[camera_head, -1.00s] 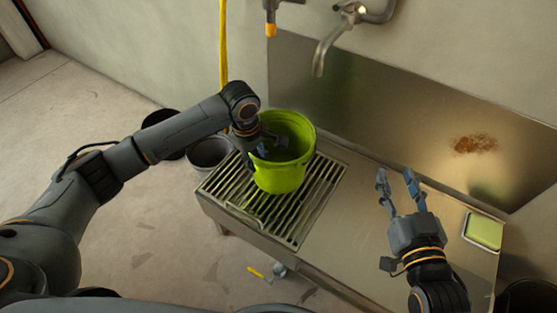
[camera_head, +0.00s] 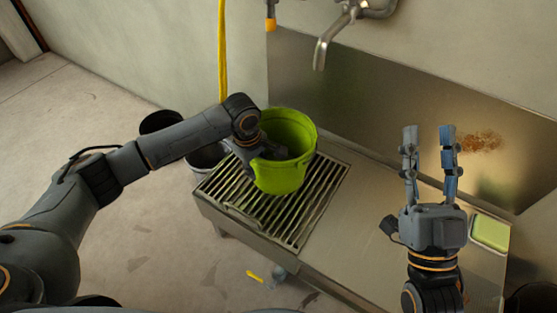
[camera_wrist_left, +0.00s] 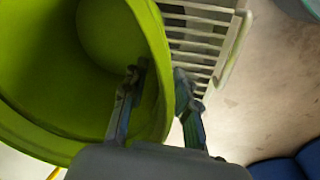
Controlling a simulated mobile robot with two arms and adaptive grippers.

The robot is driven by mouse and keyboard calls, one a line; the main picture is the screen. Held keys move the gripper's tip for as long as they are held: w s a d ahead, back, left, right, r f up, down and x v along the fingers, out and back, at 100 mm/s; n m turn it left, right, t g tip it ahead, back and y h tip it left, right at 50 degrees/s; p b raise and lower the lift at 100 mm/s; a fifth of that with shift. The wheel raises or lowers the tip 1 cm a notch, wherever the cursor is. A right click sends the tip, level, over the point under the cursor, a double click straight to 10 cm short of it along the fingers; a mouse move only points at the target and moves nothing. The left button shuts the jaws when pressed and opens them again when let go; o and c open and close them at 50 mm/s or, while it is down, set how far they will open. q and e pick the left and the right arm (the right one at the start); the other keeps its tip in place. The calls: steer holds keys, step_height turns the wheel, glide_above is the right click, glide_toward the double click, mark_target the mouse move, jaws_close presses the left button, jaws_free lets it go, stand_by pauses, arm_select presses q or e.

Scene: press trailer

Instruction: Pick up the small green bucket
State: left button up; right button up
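The small green bucket (camera_head: 283,178) stands upright on the slatted rack at the left end of the metal sink unit. My left gripper (camera_head: 262,150) is at the bucket's left rim, mostly hidden there in the head view. In the left wrist view, my left gripper's fingers (camera_wrist_left: 157,88) straddle the bucket's wall, one inside the bucket (camera_wrist_left: 60,125) and one outside. I cannot tell whether both fingers press on the wall. My right gripper (camera_head: 430,150) is open and empty, fingers apart, above the right part of the sink unit.
The slatted rack (camera_head: 318,205) lies under the bucket. A dark bucket (camera_head: 160,122) and a grey bucket (camera_head: 205,158) stand behind my left arm. A faucet (camera_head: 322,50) hangs above the steel backsplash. A green sponge-like block (camera_head: 490,232) sits at right. A yellow hose (camera_head: 222,50) hangs behind.

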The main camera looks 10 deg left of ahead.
arm_select(q)
steer(key=shift+f, duration=0.2)
steer(key=shift+c, duration=0.5)
jaws_close()
steer(key=shift+r, duration=0.1)
